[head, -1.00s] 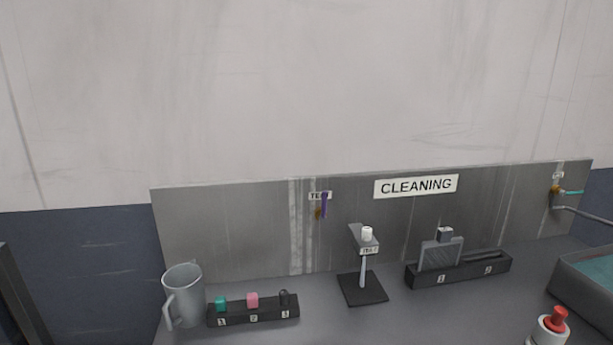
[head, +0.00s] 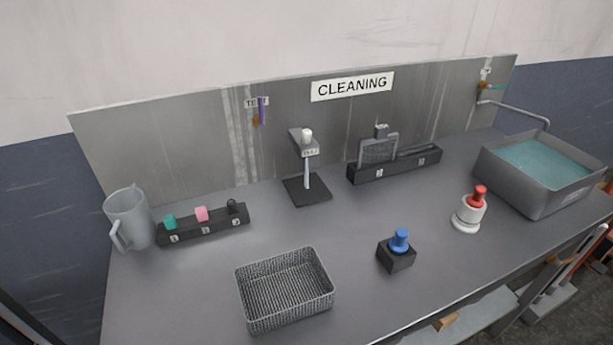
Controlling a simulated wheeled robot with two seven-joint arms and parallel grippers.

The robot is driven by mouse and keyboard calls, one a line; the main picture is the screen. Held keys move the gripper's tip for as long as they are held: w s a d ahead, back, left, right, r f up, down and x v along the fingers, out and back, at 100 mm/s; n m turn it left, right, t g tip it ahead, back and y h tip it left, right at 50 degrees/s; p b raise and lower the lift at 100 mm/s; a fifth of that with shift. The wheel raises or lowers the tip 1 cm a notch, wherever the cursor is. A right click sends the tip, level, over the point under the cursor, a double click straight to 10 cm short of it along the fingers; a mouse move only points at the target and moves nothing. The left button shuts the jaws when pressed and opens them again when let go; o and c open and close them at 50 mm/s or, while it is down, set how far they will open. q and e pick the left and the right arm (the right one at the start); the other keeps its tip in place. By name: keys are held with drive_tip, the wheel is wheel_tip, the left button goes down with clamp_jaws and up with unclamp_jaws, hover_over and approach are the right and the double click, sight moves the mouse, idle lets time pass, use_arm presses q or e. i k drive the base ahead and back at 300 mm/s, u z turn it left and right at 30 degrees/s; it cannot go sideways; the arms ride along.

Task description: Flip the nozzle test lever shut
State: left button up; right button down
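A purple lever (head: 262,110) is on the metal back panel, beside a small white label (head: 250,103) that begins with "TE" and is partly covered by the lever. The lever stands upright, with a brass-coloured fitting (head: 255,120) at its lower left. In front of it, a grey stand (head: 307,170) on a dark square base carries a white-capped head and a small label too small to read surely. A second tap (head: 484,88) with a teal lever is at the panel's right end. Neither of my grippers shows.
A grey jug (head: 128,218) and a numbered rack (head: 203,226) stand at left. A numbered holder (head: 395,166) is behind; a water-filled basin (head: 538,195) is right. The table's middle is clear.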

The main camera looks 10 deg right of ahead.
sight(262, 125)
drive_tip(key=k, duration=1.3)
drive_tip(key=u, duration=0.3)
drive_tip(key=i, duration=0.85)
drive_tip(key=u, duration=0.5)
